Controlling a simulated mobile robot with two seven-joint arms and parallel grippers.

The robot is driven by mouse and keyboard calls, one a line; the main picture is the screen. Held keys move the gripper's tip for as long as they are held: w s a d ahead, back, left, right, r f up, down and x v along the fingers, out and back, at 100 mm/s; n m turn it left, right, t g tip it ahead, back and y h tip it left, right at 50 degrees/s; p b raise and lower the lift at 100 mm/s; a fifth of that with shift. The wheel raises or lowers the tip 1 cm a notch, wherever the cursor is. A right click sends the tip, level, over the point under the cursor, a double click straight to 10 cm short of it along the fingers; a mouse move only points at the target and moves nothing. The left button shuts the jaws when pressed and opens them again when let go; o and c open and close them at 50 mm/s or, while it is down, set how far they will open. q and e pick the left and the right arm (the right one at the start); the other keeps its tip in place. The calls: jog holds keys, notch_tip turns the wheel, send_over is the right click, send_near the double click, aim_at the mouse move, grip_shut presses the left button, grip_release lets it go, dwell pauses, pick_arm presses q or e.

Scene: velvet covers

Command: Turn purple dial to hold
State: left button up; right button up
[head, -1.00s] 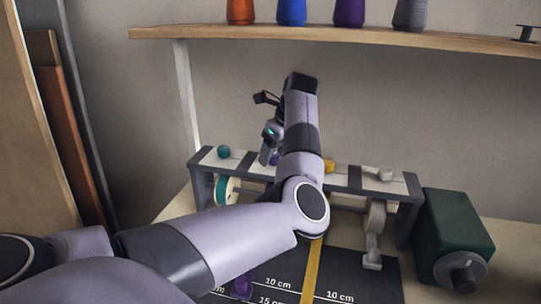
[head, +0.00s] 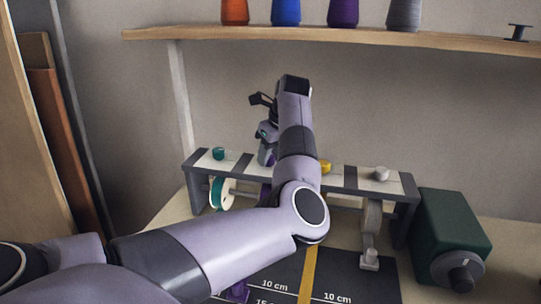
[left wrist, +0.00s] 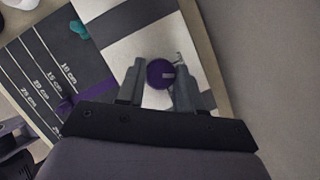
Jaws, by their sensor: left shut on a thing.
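The purple dial (left wrist: 160,73) shows in the left wrist view as a round knob with a pale mark, on a white panel section. My left gripper (left wrist: 158,82) has one finger on each side of it and is shut on it. In the head view my left gripper (head: 268,150) is over the rack's top panel, and my arm hides the purple dial there. A teal dial (head: 219,154), a yellow dial (head: 325,167) and a light grey dial (head: 381,174) stand on the same panel. My right gripper is not in view.
A dark green box with a black knob (head: 452,235) stands right of the rack. A shelf (head: 330,40) with several coloured thread cones runs above. A black measuring mat (head: 370,285) with a yellow strip lies in front. A purple ribbon (left wrist: 68,104) shows in the left wrist view.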

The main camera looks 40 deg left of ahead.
pick_arm(q)
jog(key=m+b, duration=0.1)
jog(key=m, duration=0.1)
jog(key=m+t+b, duration=0.1)
jog(key=m, duration=0.1)
jog(key=shift+s+f+t+b, duration=0.1)
jog(key=shift+f+t+b, duration=0.05)
jog(key=shift+t+b, duration=0.15)
jog(key=m+b, duration=0.1)
jog(key=m, duration=0.1)
jog(key=m+t+h+b, duration=0.1)
jog(key=m+b, duration=0.1)
jog(key=shift+s+a+m, duration=0.15)
jog(key=shift+m, duration=0.15)
jog(key=shift+a+m+t+h+b, duration=0.1)
jog(key=shift+m+t+h+b, duration=0.15)
jog(key=shift+m+h+b, duration=0.45)
jog(key=shift+m+t+h+b, duration=0.1)
jog(key=shift+m+t+b, duration=0.3)
jog(key=shift+m, duration=0.7)
jog(key=shift+r, duration=0.2)
jog(key=o, duration=1)
jog(key=shift+o, duration=0.2)
